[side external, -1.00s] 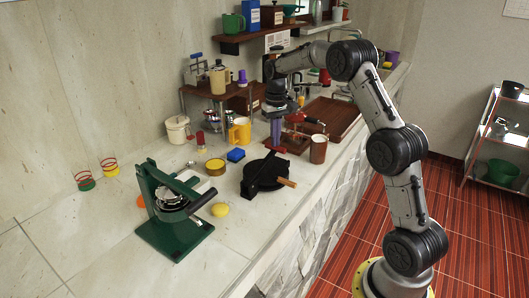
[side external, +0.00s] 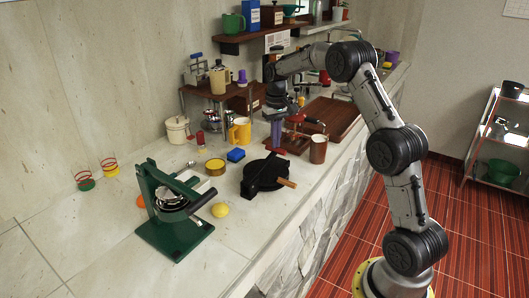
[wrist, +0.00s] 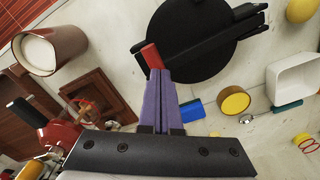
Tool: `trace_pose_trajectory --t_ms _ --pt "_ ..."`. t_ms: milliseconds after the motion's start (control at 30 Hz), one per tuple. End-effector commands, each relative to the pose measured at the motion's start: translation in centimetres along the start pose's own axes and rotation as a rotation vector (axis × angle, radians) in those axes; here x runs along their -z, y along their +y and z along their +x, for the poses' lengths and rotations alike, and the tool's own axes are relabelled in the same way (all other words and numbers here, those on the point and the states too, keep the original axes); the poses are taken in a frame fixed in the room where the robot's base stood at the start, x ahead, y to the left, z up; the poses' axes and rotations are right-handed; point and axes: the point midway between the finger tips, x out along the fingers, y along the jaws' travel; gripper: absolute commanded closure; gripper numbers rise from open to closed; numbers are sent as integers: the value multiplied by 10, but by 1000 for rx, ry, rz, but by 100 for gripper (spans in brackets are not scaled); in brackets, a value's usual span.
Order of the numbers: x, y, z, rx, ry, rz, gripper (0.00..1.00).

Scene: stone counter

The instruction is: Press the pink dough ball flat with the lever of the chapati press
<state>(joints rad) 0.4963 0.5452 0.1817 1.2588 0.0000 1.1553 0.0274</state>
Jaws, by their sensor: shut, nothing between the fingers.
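The chapati press appears to be the black round device (side external: 258,174) on the counter, with a black lever bar across it and a short wooden handle (side external: 287,183) pointing right. In the wrist view the black disc (wrist: 190,65) lies just beyond my fingers, and the reddish handle (wrist: 151,56) shows right at the fingertips. I cannot tell whether they touch; in the side view my gripper (side external: 277,150) is behind the press, above the counter. Its purple fingers are shut with nothing between them. I see no pink dough ball; it may be hidden by the press.
A green press (side external: 175,225) stands at the front left, with a yellow ball (side external: 220,210) beside it. The counter's left is mostly clear.

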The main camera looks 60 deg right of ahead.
Motion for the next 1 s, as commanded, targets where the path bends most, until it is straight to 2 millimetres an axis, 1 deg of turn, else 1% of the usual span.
trace_pose_trajectory --t_ms 1000 --pt "1 1 5 0 -1 0 100"
